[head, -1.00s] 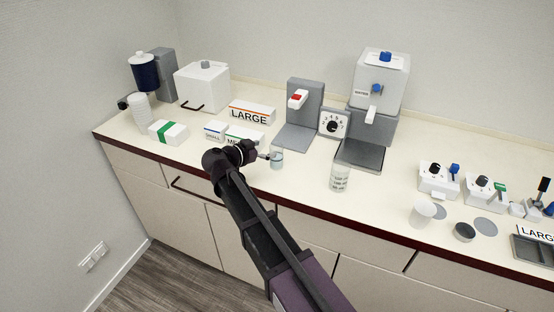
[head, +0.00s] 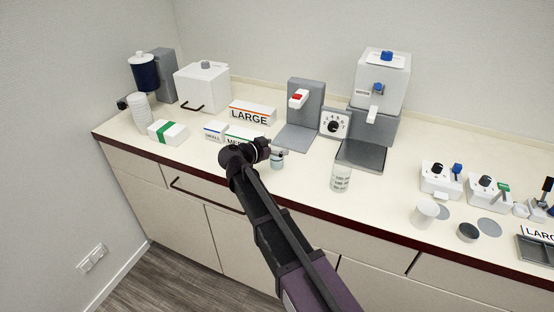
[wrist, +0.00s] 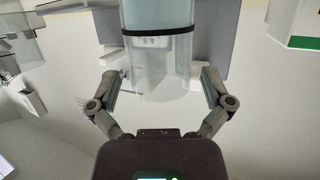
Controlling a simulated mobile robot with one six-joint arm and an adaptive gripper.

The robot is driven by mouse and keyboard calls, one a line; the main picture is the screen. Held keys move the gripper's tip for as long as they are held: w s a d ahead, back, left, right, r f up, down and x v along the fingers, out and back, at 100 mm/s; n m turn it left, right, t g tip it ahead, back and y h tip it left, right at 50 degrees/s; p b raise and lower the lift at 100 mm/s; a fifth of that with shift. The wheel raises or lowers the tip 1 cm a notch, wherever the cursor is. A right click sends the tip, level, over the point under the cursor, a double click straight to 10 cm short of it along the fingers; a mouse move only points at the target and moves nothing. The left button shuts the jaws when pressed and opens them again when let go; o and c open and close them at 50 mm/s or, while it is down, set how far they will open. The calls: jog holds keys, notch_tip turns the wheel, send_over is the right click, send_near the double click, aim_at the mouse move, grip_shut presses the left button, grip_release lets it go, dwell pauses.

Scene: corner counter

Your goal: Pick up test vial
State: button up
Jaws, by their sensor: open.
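The test vial is a small clear cup-like vessel (head: 277,163) with a bluish tint, standing on the counter near the front edge. In the wrist view a clear cylinder with a black band (wrist: 158,50), which looks like the same vial, lies centred between the fingers. My gripper (head: 270,153) is at the vial, partly covering it in the head view. In the wrist view my gripper (wrist: 160,88) is open, one finger on each side of the cylinder, with gaps visible. I cannot tell how deep the vial sits between the fingers.
A MEDIUM box (head: 243,134) and a LARGE box (head: 250,115) stand close behind my gripper. A grey dispenser (head: 304,110) stands behind the vial. A marked clear beaker (head: 341,178) stands to the right. The counter between the vial and the beaker is clear.

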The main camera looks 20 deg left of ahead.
dwell(0.4)
jog(key=c, duration=1.3)
jog(key=shift+r+p, duration=0.4)
jog(key=shift+s+d+r+p, duration=0.7)
jog(key=shift+s, duration=1.85)
jog(key=shift+s+d+r+p, duration=0.7)
jog(key=shift+s+d, duration=0.05)
jog(key=shift+s, duration=1.75)
jog(key=shift+s+d+r+p, duration=0.7)
jog(key=shift+s, duration=1.85)
jog(key=shift+s, duration=0.1)
